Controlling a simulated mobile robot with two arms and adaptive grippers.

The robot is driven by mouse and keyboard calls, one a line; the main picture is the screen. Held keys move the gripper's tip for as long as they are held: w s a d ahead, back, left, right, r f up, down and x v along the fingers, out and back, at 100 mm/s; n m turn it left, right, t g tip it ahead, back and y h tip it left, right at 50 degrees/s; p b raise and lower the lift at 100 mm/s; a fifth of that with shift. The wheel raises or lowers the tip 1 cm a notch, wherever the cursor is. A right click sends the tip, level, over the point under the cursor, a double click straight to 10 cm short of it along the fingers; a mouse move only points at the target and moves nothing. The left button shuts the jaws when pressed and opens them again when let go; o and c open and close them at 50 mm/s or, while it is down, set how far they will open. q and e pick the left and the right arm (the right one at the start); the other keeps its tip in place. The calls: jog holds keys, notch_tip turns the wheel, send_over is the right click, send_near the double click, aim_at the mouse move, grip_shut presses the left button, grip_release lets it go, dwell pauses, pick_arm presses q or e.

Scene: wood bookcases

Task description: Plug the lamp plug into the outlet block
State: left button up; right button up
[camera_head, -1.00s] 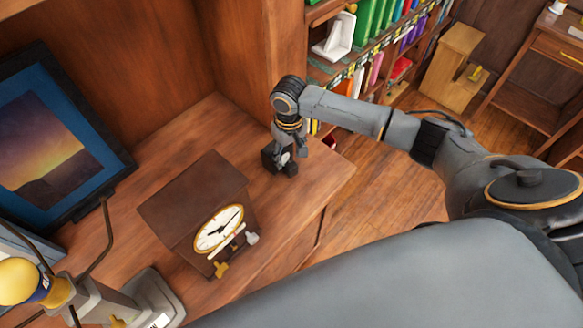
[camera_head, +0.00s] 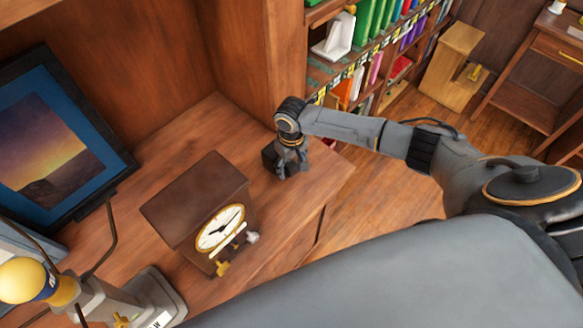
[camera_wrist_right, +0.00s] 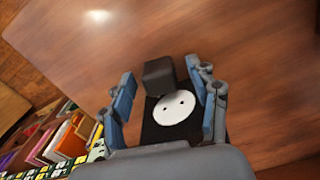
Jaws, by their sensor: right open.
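The black outlet block (camera_head: 271,158) stands on the wooden desktop near its right end. In the right wrist view its white round face (camera_wrist_right: 175,108) shows two small dark holes. A dark grey cube (camera_wrist_right: 158,76), perhaps the lamp plug, sits at the far edge of that face; I cannot tell whether they touch. My right gripper (camera_head: 291,168) is down at the block. In the right wrist view its blue-padded fingers (camera_wrist_right: 162,84) are open, spread on either side of the cube and white face, with a gap at each side. My left gripper is not in view.
A brown clock (camera_head: 196,202) with a white dial stands left of the block. A framed picture (camera_head: 55,150) and a grey device with a yellow ball (camera_head: 22,280) are farther left. A bookcase (camera_head: 345,65) is behind. The desktop between clock and block is clear.

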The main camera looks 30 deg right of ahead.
jog(key=c, duration=1.3)
jog(key=shift+o, duration=0.2)
jog(key=shift+r, duration=0.15)
jog(key=shift+r, duration=0.25)
notch_tip(320, 180, up, 2)
jog(key=shift+w+r+b, duration=0.1)
jog(key=shift+b, duration=0.4)
jog(key=s+a+r+b, duration=0.1)
jog(key=s+a+r, duration=0.1)
jog(key=s+r, duration=0.8)
jog(key=s, duration=0.4)
jog(key=shift+a, duration=0.35)
